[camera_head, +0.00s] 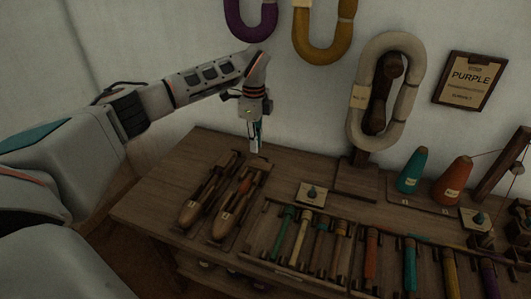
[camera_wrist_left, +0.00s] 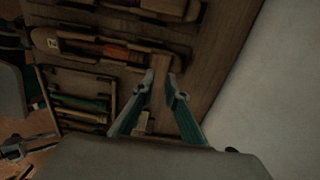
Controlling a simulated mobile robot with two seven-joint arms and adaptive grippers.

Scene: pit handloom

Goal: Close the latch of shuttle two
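Two wooden boat-shaped shuttles lie side by side at the left of the table. The right one, shuttle two (camera_head: 226,218), has an orange-red winding in it. In the left wrist view shuttle two (camera_wrist_left: 46,41) carries a pale number label at its near tip. The other shuttle (camera_head: 193,208) lies to its left. My left gripper (camera_head: 254,150) points down above the far end of shuttle two. The latch is too small and dark to make out.
A rack of coloured bobbins (camera_head: 303,240) lies right of the shuttles. A small plate with a knob (camera_head: 312,194) sits behind it. A stand with a cream yarn hank (camera_head: 357,120) and teal (camera_head: 412,170) and orange (camera_head: 453,180) cones stand farther right. The wall is close behind.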

